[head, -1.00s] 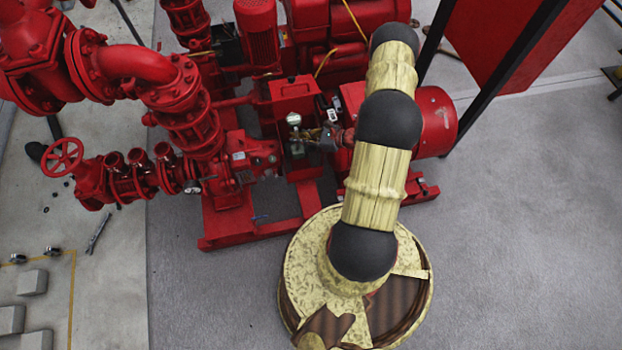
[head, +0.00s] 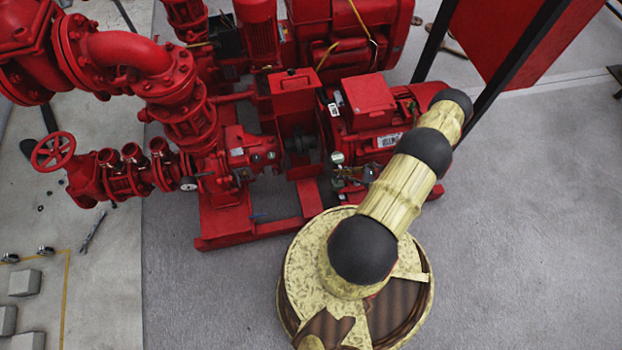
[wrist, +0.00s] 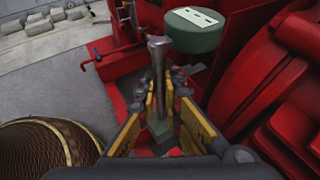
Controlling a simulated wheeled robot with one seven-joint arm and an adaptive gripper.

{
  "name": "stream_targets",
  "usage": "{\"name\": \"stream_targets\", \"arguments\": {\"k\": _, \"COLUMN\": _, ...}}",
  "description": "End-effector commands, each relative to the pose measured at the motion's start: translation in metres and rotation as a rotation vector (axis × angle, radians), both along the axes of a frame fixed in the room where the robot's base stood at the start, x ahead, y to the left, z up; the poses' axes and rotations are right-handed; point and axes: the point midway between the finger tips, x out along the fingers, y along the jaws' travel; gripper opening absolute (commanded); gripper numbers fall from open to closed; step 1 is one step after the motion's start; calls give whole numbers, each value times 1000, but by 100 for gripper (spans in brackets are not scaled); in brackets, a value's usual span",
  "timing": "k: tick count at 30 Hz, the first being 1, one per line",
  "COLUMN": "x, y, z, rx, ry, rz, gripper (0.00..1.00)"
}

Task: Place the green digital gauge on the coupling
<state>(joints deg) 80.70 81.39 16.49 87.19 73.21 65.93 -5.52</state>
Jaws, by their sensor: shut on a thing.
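The green digital gauge (wrist: 193,30) has a round green head with a pale label, a metal post and a greenish lower block. My gripper (wrist: 160,100) is shut on it, with the post between the yellow fingers. In the head view the gauge (head: 337,158) shows as a small pale-green round top beside my gripper (head: 349,175), in front of the red motor. The coupling (head: 300,143) appears as a dark part between the red pump and motor, left of the gauge and apart from it. I cannot make out the coupling surely in the wrist view.
The red motor (head: 372,135) stands close behind my gripper. The red pump and pipework (head: 190,115) fill the left. The red base frame (head: 250,232) runs in front. Grey floor (head: 530,200) is clear at the right.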

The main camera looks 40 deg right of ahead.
Motion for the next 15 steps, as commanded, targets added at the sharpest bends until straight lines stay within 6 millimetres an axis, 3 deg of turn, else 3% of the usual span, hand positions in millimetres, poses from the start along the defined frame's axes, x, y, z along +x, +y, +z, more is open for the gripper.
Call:
{"name": "stream_targets", "arguments": {"k": 13, "x": 78, "y": 34, "z": -40, "rx": 1, "ry": -2, "rz": 6, "gripper": 0}}
{"name": "stream_targets", "arguments": {"k": 15, "x": 86, "y": 37, "z": -53, "rx": 1, "ry": -1, "rz": 4, "gripper": 0}}
